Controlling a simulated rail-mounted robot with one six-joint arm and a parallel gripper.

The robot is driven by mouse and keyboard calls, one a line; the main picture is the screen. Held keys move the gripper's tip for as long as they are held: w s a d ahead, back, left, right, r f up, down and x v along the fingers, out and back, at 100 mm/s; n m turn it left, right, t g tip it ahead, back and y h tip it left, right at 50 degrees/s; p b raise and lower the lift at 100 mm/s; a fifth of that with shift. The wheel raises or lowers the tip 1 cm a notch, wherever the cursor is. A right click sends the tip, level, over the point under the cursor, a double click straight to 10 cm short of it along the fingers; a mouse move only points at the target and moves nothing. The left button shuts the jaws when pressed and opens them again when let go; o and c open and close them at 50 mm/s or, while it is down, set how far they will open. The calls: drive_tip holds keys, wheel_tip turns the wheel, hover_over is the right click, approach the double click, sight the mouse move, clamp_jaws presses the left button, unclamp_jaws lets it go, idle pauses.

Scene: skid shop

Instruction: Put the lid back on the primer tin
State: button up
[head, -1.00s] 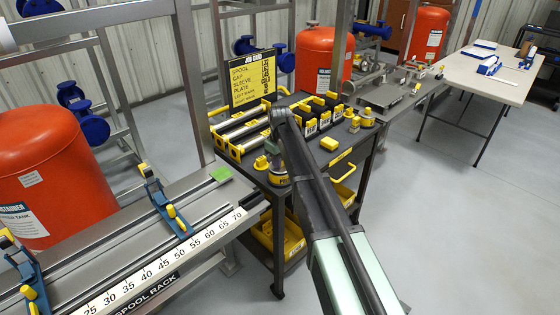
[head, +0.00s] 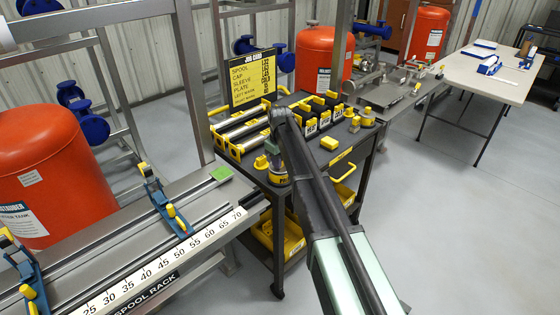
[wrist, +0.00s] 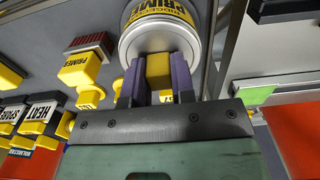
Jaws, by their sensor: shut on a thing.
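The primer tin (head: 279,181) stands on the dark cart's near corner in the head view, partly covered by my arm. In the wrist view the tin (wrist: 172,12) shows its yellow PRIMER label at the top centre. The lid (wrist: 130,48) is a pale round disc with a yellow block-shaped knob (wrist: 158,72). My gripper (wrist: 158,80) is shut on this knob, a purple finger on each side. The lid lies over the tin's mouth; I cannot tell whether it is seated or slightly above.
The cart (head: 335,172) also carries several spools at the back left, a row of black-and-yellow labelled blocks (head: 325,120), a loose yellow block (head: 329,143) and yellow-topped pieces (head: 367,115). The spool rack (head: 150,255) is at the left. Open floor lies at the right.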

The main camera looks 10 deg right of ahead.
idle(0.4)
drive_tip(key=o, duration=1)
drive_tip(key=shift+o, duration=0.4)
drive_tip(key=o, duration=0.4)
wheel_tip(320, 180, up, 7)
drive_tip(key=p, duration=0.7)
drive_tip(key=shift+r, duration=0.1)
